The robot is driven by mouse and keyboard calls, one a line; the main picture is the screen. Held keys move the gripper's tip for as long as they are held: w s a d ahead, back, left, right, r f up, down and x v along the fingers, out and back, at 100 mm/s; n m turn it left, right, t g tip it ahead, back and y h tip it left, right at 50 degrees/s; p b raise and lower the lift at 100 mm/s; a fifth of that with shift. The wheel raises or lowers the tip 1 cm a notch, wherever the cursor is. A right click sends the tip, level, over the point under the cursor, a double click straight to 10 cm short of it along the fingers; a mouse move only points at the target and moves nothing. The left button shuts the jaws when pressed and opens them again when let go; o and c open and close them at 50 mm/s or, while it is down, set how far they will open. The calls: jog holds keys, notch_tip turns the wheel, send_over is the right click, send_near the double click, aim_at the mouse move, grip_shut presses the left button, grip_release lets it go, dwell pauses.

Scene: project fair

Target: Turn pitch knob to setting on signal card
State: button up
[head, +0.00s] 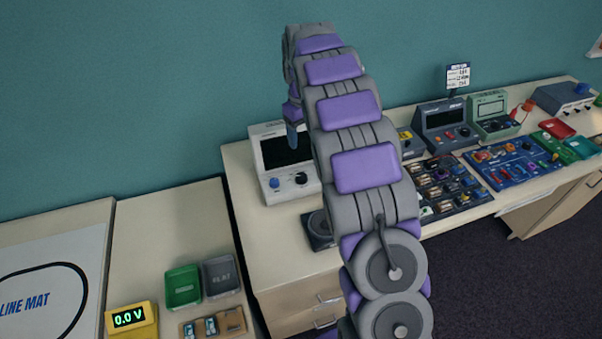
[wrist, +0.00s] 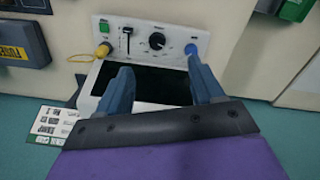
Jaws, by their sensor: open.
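A white console (head: 270,148) with a dark screen stands at the left end of the bench. In the wrist view, seen upside down, its panel (wrist: 130,30) bears a black knob (wrist: 157,41), a blue knob (wrist: 191,49), a yellow part (wrist: 103,52) and a slider (wrist: 126,40). The labels are too small to read, so I cannot tell which is the pitch knob. My gripper (wrist: 158,78) is open and empty, its blue fingers over the screen, apart from the black knob. A printed card (wrist: 48,124) lies beside the console in the wrist view; its text is unreadable, so I cannot tell whether it is the signal card.
Dark blue (head: 445,125) and green (head: 491,113) instruments stand right of my arm, with a small sign (head: 458,77) behind. Component boards (head: 515,162) lie in front. A lower table at left holds a yellow meter (head: 132,319) and green bin (head: 183,286).

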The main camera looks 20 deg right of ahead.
aim_at(301, 175)
jog(key=shift+n, duration=0.4)
jog(key=w+f+b, duration=0.1)
jog(key=f, duration=0.5)
jog(key=w+f, duration=0.1)
jog(key=f, duration=0.6)
jog(key=w+f+b, duration=0.1)
jog(key=f, duration=0.6)
jog(key=shift+w+d+b, duration=0.25)
jog(key=shift+d+b, duration=0.05)
jog(key=c, duration=1.1)
